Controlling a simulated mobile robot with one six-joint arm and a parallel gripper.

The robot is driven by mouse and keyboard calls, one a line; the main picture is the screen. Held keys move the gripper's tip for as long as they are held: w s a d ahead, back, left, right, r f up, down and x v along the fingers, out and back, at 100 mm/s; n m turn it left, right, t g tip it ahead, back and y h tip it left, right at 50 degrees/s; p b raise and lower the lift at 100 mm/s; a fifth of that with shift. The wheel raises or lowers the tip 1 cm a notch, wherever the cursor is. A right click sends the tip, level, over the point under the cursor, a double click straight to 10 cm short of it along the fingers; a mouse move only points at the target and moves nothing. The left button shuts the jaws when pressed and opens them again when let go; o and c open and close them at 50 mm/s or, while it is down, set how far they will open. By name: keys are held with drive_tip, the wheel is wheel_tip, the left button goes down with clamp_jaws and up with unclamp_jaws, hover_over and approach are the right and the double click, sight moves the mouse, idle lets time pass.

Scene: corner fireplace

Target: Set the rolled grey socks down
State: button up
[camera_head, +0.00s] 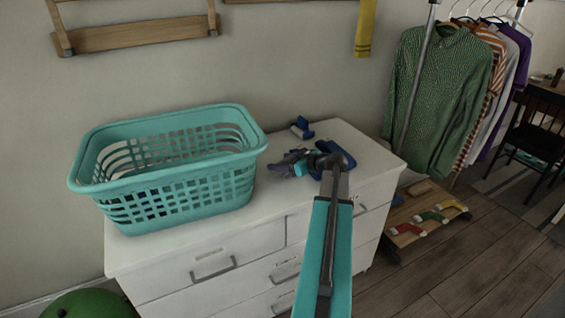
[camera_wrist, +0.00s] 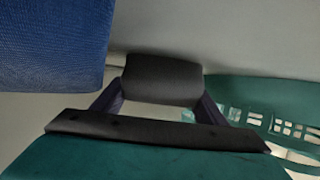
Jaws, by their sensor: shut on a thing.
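The rolled grey socks (camera_wrist: 162,78) show in the wrist view as a dark, rounded bundle between the two dark fingers of my gripper (camera_wrist: 160,98). My gripper is shut on them. In the head view my gripper (camera_head: 281,167) is low at the white dresser top (camera_head: 262,208), just right of the laundry basket. The socks are small and hard to make out there, among the dark gripper parts. I cannot tell whether they touch the dresser top.
The teal laundry basket (camera_head: 217,187) stands on the left of the dresser. A blue item (camera_head: 301,128) lies behind my gripper, and a blue knitted surface (camera_wrist: 50,45) fills the wrist view's upper left. Hanging clothes (camera_head: 440,90) are at the right. The dresser's front strip is clear.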

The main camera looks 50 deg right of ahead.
drive_tip(key=shift+f, duration=0.2)
drive_tip(key=o, duration=0.8)
drive_tip(key=shift+r, duration=0.25)
drive_tip(key=shift+s, duration=0.35)
drive_tip(key=b+v, duration=0.1)
drive_tip(key=v, duration=1)
drive_tip(key=shift+s+r, duration=0.1)
drive_tip(key=shift+r, duration=0.1)
